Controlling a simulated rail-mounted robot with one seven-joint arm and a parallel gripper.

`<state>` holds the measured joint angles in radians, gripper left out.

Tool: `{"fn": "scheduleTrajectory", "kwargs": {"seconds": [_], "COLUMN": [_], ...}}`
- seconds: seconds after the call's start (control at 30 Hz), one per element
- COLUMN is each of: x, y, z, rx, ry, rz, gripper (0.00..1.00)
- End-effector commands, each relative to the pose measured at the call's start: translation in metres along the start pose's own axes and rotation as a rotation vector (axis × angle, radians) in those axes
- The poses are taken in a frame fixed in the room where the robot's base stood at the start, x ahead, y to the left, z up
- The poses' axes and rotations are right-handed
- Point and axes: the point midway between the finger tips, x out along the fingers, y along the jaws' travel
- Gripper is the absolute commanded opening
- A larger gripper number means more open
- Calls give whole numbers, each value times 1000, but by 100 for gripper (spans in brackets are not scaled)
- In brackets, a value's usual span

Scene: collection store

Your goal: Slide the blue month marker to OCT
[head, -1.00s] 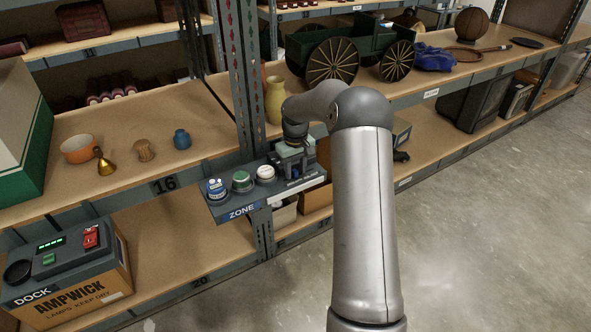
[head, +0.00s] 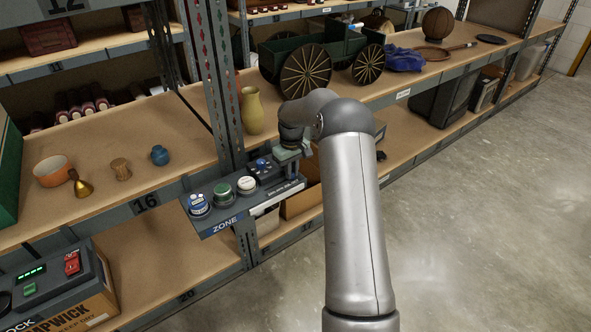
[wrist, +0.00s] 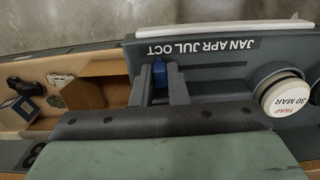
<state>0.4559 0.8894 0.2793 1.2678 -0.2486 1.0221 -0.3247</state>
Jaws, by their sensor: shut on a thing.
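The blue month marker (wrist: 159,70) shows between the two fingers of my gripper (wrist: 159,88) in the wrist view. My gripper is shut on it. The month strip (wrist: 200,48) appears upside down there and reads JAN, APR, JUL, OCT from right to left. The marker is at the left, OCT end of the strip; I cannot tell whether it lines up exactly with OCT. In the head view my gripper (head: 291,152) is over the right part of the ZONE panel (head: 250,218), and its fingertips are hidden.
A dark fitting with a blue top (head: 263,164) is beside my gripper. A yellow vase (head: 252,110) stands on the shelf behind. The floor at right is clear.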

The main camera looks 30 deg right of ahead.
Motion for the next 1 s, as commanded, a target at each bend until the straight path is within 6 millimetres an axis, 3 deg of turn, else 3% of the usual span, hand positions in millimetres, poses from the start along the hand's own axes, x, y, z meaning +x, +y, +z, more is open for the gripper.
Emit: {"fn": "scheduleTrajectory", "kwargs": {"seconds": [0.17,0.2,0.27,0.3,0.67,0.87,1.0], "x": [-1,-1,-2,-1,-8,-44,-80], "y": [6,7,7,7,5,5,5], "z": [1,1,1,1,0,0,0], "rx": [6,6,6,6,5,6,6], "ry": [5,5,5,5,4,6,7], "rz": [10,11,11,10,8,9,10], "gripper": [0,16,33,36,36,36,36]}}
